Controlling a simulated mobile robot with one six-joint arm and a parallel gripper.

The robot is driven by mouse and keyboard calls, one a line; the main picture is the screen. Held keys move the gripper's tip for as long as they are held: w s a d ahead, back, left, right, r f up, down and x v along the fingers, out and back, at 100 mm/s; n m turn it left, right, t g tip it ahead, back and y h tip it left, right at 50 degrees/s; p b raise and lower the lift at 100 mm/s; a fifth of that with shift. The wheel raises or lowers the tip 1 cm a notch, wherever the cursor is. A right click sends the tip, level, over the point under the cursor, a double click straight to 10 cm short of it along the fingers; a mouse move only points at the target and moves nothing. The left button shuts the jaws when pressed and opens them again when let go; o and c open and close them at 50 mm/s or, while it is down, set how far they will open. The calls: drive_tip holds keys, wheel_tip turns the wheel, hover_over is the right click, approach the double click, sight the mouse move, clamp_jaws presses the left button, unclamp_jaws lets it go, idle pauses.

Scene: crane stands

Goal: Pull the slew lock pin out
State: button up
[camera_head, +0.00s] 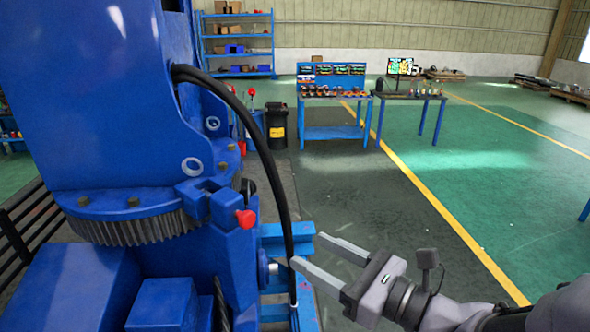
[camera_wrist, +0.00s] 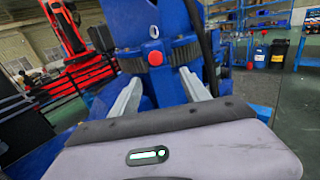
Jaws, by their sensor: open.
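The slew lock pin shows as a red knob (camera_head: 246,218) on a blue block beside the toothed slew ring (camera_head: 135,228) of the blue crane. In the wrist view the red knob (camera_wrist: 155,58) is near the middle, just above the space between my finger tips. My gripper (camera_head: 306,250) is open and empty, to the right of the knob and lower in the picture, apart from it. Both fingers also show in the wrist view (camera_wrist: 160,80), spread and pointing toward the crane. The pin's shaft behind the knob is hidden.
A black hose (camera_head: 277,180) hangs down the crane close to my finger tips. A blue frame (camera_head: 290,238) stands behind my gripper.

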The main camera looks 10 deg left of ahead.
sight(249, 220)
drive_tip(key=x, duration=0.5)
drive_tip(key=p+x, duration=0.1)
drive_tip(key=x, duration=0.4)
drive_tip(key=s+p+x, duration=0.1)
drive_tip(key=x, duration=0.4)
drive_tip(key=shift+w+a+r, duration=0.1)
drive_tip(key=shift+a+r, duration=0.2)
drive_tip(key=shift+a, duration=0.15)
drive_tip(key=shift+w+a+f, duration=0.1)
drive_tip(key=shift+w+a, duration=0.2)
drive_tip(key=shift+w, duration=0.05)
clamp_jaws()
drive_tip(key=shift+s, duration=0.1)
